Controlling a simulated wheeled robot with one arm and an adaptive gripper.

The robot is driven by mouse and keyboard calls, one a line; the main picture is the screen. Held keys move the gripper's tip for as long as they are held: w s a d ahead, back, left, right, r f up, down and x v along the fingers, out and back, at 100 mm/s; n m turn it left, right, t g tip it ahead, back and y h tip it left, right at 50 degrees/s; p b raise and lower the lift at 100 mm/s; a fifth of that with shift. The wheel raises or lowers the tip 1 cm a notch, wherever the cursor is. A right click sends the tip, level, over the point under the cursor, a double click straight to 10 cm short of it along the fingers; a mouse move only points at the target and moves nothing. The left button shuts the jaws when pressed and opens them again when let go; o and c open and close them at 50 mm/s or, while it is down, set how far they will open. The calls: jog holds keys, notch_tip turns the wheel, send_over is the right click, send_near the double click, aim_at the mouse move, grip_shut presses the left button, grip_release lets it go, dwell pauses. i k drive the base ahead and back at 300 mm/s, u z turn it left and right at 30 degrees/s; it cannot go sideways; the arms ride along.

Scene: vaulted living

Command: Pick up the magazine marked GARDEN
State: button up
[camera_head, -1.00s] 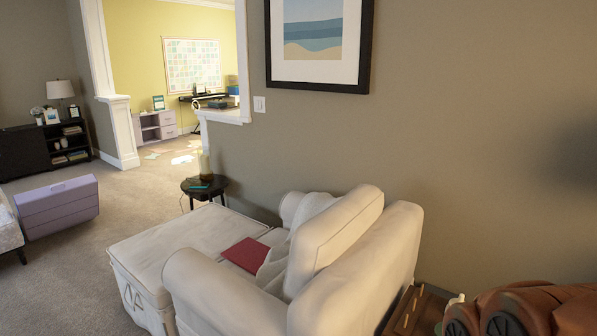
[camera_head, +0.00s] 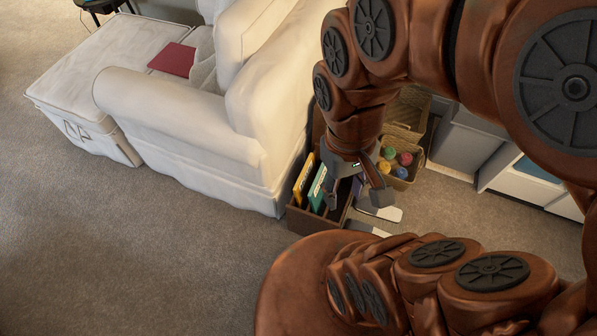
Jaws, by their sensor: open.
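A dark brown wooden rack (camera_head: 303,222) stands on the carpet beside the armchair. It holds a yellow magazine (camera_head: 303,181) and a green one (camera_head: 317,189), both upright and leaning slightly. Their print is too small to read, so I cannot tell which is marked GARDEN. My gripper (camera_head: 358,202) is open and points down over the right part of the rack, to the right of the green magazine.
A white armchair (camera_head: 190,120) with a red flat item (camera_head: 172,60) on it stands left of the rack. A woven basket (camera_head: 398,172) with several colored balls is behind my gripper, near a grey bin (camera_head: 465,135). Carpet at the left front is clear.

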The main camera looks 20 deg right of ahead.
aim_at(315, 196)
jog(key=u, duration=2.1)
jog(key=k, duration=1.35)
jog(key=z, duration=1.6)
